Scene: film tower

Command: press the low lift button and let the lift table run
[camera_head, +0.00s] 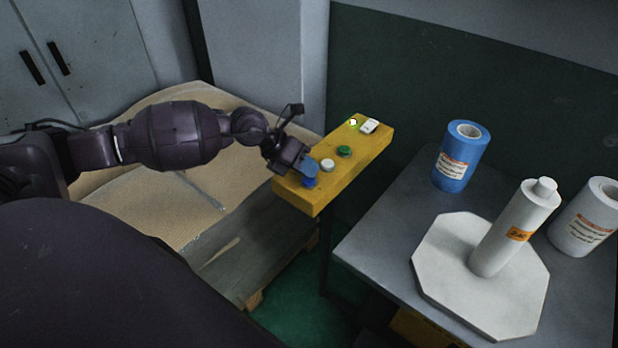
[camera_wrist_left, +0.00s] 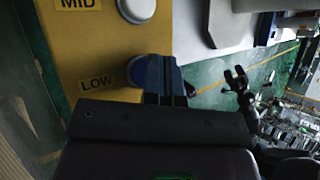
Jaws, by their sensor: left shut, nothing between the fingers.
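The yellow button box (camera_head: 335,170) carries a row of buttons. The blue button (camera_head: 310,182) sits at its near end, beside the LOW label (camera_wrist_left: 97,83); it also shows in the left wrist view (camera_wrist_left: 137,70). My left gripper (camera_head: 309,166) is shut and empty, its blue fingertips at the blue button. In the left wrist view the fingers (camera_wrist_left: 166,76) overlap the button's right side; I cannot tell whether it is pressed in. A wooden pallet (camera_head: 236,262) with a brown sheet (camera_head: 150,205) lies left of the box; whether the lift table is under it is hidden.
A white button (camera_head: 328,165), a green button (camera_head: 344,152) and a bright lamp (camera_head: 352,122) are farther along the box. A grey table (camera_head: 385,235) at right holds a blue roll (camera_head: 455,170), a white roll (camera_head: 582,225) and a white post on an octagonal plate (camera_head: 440,262).

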